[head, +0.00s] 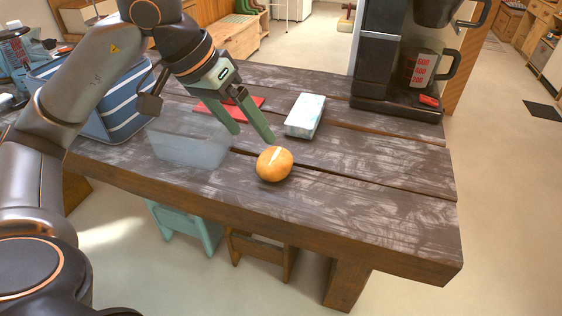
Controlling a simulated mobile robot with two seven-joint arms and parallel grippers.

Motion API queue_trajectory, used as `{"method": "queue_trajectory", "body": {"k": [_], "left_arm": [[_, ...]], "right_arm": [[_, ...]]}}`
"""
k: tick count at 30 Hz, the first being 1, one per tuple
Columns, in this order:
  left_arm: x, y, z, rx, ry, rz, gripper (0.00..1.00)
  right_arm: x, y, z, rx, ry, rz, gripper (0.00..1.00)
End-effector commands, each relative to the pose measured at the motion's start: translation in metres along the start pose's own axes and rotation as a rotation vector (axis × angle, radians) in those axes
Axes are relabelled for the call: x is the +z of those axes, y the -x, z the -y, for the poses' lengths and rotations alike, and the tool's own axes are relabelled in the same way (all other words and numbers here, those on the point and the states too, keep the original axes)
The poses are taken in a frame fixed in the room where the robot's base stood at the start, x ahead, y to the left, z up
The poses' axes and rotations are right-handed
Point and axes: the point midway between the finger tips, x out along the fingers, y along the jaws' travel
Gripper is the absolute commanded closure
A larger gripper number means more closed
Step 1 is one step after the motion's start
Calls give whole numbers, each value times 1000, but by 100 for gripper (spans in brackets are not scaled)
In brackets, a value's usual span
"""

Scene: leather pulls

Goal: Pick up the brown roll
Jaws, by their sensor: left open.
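The brown roll (274,164) is a round golden-brown bun with a pale split on top. It rests on the dark wooden table (380,190), near the front edge at the middle. My left gripper (254,137) has two green fingers, spread apart and empty, pointing down and to the right. Its fingertips are just behind and above the roll, apart from it as far as I can see. My right gripper does not show.
A clear container (188,148) stands left of the roll. A pale box (305,116) and a red flat item (249,103) lie behind it. A blue striped basket (112,105) stands at the left, a black coffee maker (385,70) at the back right. The table's right front is clear.

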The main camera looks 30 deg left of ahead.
Motion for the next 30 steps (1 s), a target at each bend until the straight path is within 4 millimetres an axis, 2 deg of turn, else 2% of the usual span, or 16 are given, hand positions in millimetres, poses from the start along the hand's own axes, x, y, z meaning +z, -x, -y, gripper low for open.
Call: {"method": "queue_trajectory", "body": {"k": [3,13,21,30], "left_arm": [[1,-24,0,1,0,5,12],[-1,-54,0,2,2,3,12],[-2,-91,2,2,0,2,12],[-3,-96,2,1,0,-1,13]], "right_arm": [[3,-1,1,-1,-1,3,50],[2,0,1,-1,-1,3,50],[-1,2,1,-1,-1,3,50],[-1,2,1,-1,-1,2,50]]}}
